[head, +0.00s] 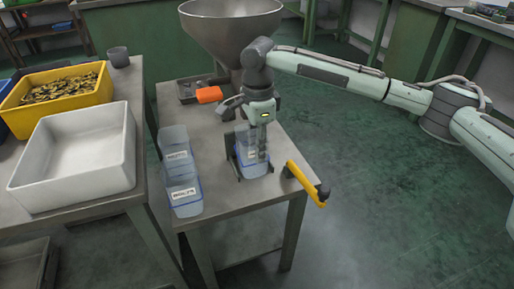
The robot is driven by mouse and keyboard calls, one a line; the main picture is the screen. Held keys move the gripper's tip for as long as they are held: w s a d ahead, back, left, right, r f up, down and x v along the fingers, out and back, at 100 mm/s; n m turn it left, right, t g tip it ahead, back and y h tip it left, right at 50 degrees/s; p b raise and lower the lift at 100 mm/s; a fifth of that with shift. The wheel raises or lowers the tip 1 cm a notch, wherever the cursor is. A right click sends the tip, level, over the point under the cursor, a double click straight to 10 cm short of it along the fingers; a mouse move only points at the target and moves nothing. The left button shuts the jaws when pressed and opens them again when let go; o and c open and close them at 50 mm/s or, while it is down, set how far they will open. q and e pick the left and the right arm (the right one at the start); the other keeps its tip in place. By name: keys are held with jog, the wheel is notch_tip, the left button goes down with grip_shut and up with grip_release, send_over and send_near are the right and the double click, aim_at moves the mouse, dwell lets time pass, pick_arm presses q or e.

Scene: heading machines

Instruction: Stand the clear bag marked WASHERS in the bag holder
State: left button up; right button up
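My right gripper (258,142) points straight down over the small table, with its fingers at the upper part of a clear bluish bag (253,168). This bag stands upright between the dark side plates of the bag holder (232,160). The fingers overlap the bag, so I cannot tell whether they grip its wall or are apart from it. Two more clear bags with white labels, a rear one (175,142) and a front one (186,207), stand left of the holder. The lettering is too small to read surely. My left gripper is not in view.
A large metal hopper (231,30) rises behind the holder. A tool with a yellow handle (303,181) lies at the table's right edge. An orange-ended item (209,95) lies by a dark tray (188,88). A white bin (76,160) and yellow bin (40,112) stand on the left table.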

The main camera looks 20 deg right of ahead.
jog(key=shift+r, duration=0.8)
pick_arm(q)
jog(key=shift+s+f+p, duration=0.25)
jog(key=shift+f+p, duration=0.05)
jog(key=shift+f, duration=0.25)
pick_arm(e)
notch_tip(320, 180, up, 10)
jog(key=shift+s+r, duration=0.15)
jog(key=shift+r, duration=0.05)
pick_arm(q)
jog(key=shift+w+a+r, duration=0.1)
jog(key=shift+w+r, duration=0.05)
